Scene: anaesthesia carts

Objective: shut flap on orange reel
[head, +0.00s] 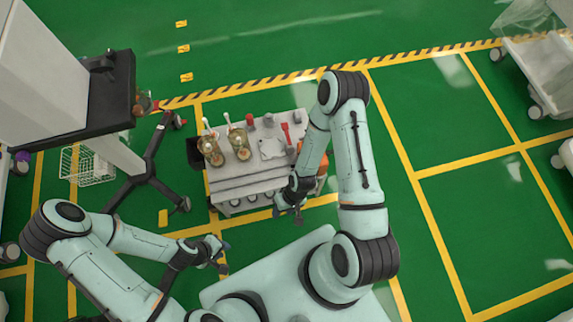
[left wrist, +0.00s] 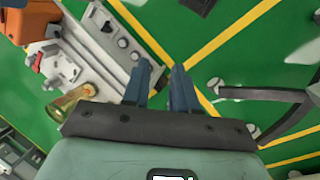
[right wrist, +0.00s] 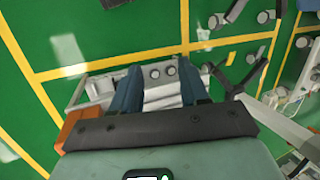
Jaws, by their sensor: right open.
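The orange reel (head: 322,164) is on the right side of the grey cart (head: 245,187), partly hidden behind my right forearm. An orange body also shows at the top left of the left wrist view (left wrist: 30,32) and at the left of the right wrist view (right wrist: 84,124), partly covered there by the gripper. I cannot make out the flap or its position. My right gripper (head: 290,213) is open and empty at the cart's near right side. My left gripper (head: 222,256) is open and empty, in front of and below the cart, away from the reel.
Two amber-bottomed vessels (head: 211,152) and a red item (head: 286,133) are on the cart top. A wheeled stand with a dark box (head: 108,85) and a wire basket (head: 88,166) stands left. A white cart (head: 543,75) is far right. Green floor between is clear.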

